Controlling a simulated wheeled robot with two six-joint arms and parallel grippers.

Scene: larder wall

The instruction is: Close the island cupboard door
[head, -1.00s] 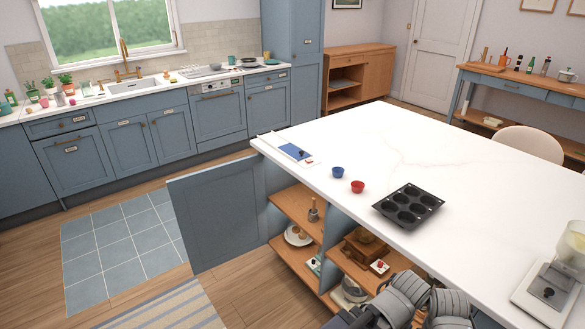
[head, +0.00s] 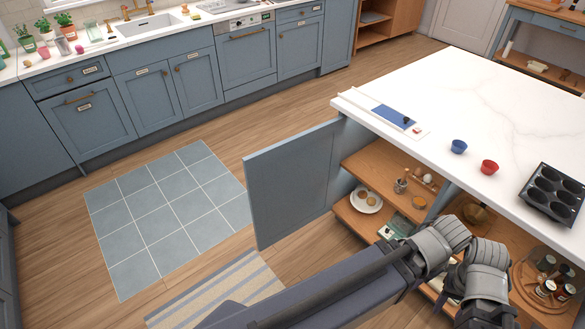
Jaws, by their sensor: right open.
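The island cupboard door (head: 290,185) is a blue-grey panel standing wide open. It sticks out to the left from the far left corner of the white-topped island (head: 480,105), leaving the wooden shelves (head: 372,165) exposed. My right arm crosses the bottom of the view in front of the open cupboard. My right gripper (head: 486,312) is at the bottom edge, partly cut off, to the right of the door and apart from it. It is open, and its fingertips are hard to make out. My left gripper is not in view.
The shelves hold a white plate (head: 366,199), a round tray of jars (head: 545,285) and other small items. Floor left of the door is clear, with a striped rug (head: 222,288).

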